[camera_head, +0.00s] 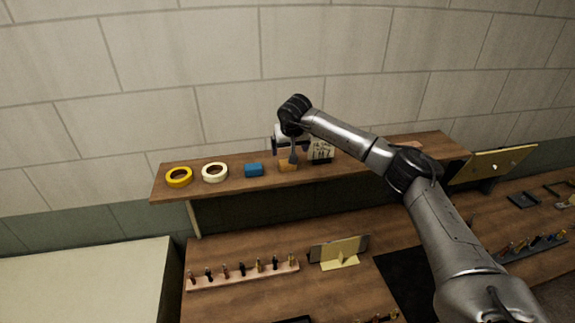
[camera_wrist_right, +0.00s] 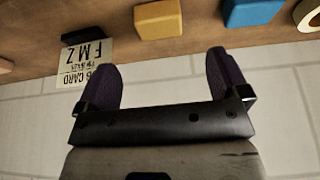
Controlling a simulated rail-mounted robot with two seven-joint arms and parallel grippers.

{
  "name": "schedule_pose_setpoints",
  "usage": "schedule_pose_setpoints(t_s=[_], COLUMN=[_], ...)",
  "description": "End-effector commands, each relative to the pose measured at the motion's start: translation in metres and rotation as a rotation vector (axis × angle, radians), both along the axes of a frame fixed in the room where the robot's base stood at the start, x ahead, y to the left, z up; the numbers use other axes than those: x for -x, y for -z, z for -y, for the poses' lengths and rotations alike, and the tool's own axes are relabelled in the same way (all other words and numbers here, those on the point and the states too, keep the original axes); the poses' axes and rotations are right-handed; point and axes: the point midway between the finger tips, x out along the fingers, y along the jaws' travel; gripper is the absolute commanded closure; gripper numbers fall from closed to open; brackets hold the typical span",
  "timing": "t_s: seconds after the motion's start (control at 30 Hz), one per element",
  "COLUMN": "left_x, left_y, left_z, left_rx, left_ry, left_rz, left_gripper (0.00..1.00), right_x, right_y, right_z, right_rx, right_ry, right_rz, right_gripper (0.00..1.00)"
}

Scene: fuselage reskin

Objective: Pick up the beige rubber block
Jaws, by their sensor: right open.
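The beige rubber block (camera_head: 287,167) sits on the wooden shelf, between a blue block and a lettered card. In the right wrist view the beige block (camera_wrist_right: 158,19) is a yellowish-tan block at the top middle, ahead of the fingertips. My right gripper (camera_head: 286,152) is over the shelf at the block and partly covers it in the head view. In the wrist view the two dark fingers (camera_wrist_right: 164,70) are wide apart with nothing between them, and the block lies beyond their tips. My left gripper is in neither view.
A blue block (camera_head: 253,170), white tape roll (camera_head: 215,172) and yellow tape roll (camera_head: 179,177) stand left of the block. The lettered card (camera_head: 321,151) is close on its right. A tiled wall (camera_head: 200,90) rises behind the shelf. A tool rack (camera_head: 240,273) is on the bench below.

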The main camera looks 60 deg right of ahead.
Motion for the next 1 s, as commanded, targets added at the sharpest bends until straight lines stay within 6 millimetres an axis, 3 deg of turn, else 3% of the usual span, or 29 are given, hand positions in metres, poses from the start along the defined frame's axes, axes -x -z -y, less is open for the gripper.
schedule_pose_setpoints(t_s=[0.2, 0.53, 0.8, 1.0], left_x=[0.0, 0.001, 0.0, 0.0], left_y=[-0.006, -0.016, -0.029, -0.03], left_z=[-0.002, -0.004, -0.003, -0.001], left_rx=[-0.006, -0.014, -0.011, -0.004], left_ry=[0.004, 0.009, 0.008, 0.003], left_rz=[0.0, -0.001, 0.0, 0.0], left_gripper=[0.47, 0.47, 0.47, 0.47], right_x=[-0.008, -0.012, -0.02, -0.021], right_y=[0.025, 0.043, 0.075, 0.082], right_z=[0.007, 0.012, 0.021, 0.023], right_rx=[-0.002, -0.002, -0.003, -0.001], right_ry=[0.001, 0.001, 0.001, 0.001], right_rz=[0.0, 0.0, 0.001, 0.003], right_gripper=[0.06, 0.06, 0.06, 0.06])
